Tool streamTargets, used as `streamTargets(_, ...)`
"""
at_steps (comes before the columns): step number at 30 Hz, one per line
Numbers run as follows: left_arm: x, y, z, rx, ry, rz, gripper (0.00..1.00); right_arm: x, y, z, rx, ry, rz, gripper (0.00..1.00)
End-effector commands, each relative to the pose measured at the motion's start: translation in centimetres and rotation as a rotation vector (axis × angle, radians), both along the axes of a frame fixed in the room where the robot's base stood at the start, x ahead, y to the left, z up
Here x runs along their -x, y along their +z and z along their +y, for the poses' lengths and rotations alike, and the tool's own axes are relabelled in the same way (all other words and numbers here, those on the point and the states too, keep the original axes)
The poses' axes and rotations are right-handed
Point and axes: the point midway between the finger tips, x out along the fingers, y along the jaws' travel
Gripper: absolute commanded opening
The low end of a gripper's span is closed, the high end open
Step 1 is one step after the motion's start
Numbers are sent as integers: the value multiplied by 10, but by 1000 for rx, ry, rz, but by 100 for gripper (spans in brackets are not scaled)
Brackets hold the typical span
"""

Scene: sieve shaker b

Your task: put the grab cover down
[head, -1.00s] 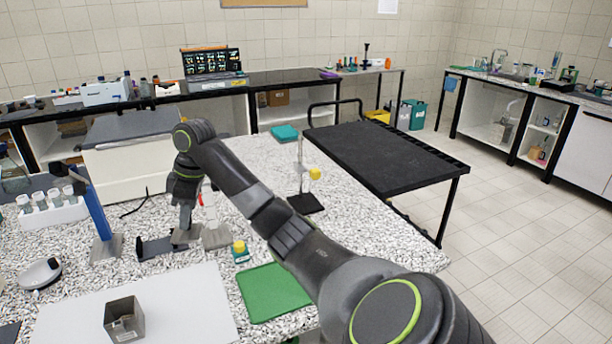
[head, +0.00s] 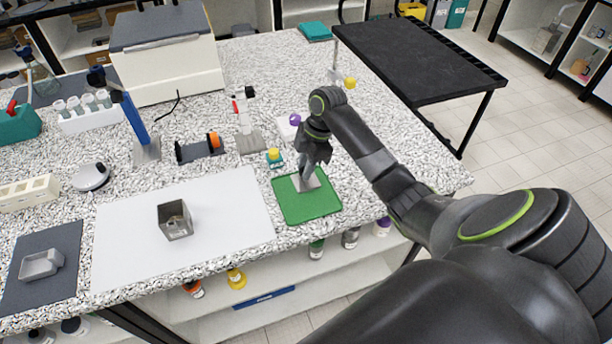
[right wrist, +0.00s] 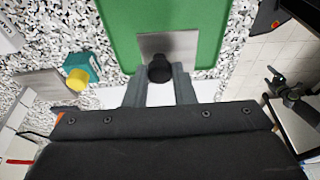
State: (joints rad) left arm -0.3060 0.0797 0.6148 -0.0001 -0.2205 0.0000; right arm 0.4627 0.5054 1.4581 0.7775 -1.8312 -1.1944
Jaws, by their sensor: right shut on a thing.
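The grab cover is a flat square grey metal plate (head: 307,183) with a black knob (right wrist: 160,68). My right gripper (head: 311,172) is shut on the knob, pointing down. The plate is over the green mat (head: 312,209), near its back edge. In the right wrist view the plate (right wrist: 172,43) looks flat against the green mat (right wrist: 115,20); whether it touches or hovers slightly I cannot tell. My left gripper is not in view.
A white sheet with an open metal box (head: 175,221) lies to the left. The mat's front part is clear.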

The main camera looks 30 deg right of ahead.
Motion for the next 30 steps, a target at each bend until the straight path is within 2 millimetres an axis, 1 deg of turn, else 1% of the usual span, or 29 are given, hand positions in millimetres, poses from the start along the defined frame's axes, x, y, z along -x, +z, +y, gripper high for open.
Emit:
streamTargets(5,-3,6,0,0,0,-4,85,0,-17,0,-1,-1,3,0)
streamTargets(9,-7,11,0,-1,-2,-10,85,0,-37,0,-1,-2,4,0)
streamTargets(12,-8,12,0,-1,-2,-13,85,0,-45,0,0,-1,1,0)
streamTargets(23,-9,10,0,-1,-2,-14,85,0,-50,0,1,-1,0,0)
streamTargets(24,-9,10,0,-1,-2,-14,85,0,-49,0,1,-1,0,28)
streamTargets(28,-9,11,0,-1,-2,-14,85,0,-48,0,1,-1,0,45)
streamTargets(30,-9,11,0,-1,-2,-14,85,0,-48,0,1,-1,0,45)
